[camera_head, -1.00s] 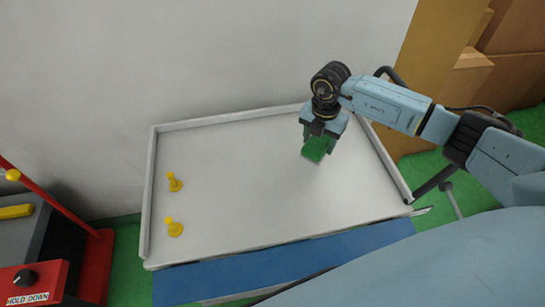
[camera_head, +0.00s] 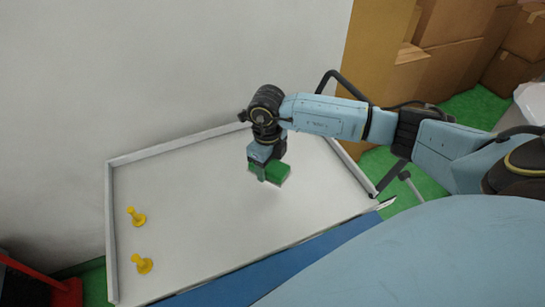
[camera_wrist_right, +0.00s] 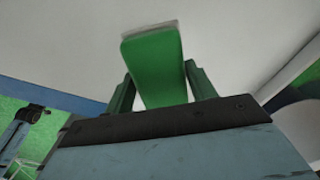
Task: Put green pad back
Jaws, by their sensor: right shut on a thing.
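The green pad (camera_head: 277,173) is a small green block, held over the right part of the white tray table (camera_head: 215,220). My right gripper (camera_head: 259,178) points down and is shut on the green pad. In the right wrist view the pad (camera_wrist_right: 155,65) sits between the two fingers of the gripper (camera_wrist_right: 160,90), with a pale strip at its far end. A faint shadow lies on the tray below the pad, which looks to be above the surface. My left gripper is not in view.
Two yellow pegs (camera_head: 136,217) (camera_head: 142,264) stand at the tray's left side. The tray has a raised rim (camera_head: 110,235). A white wall is behind, cardboard boxes (camera_head: 445,60) are at the right, and a red stand (camera_head: 62,292) is at lower left. The tray's middle is clear.

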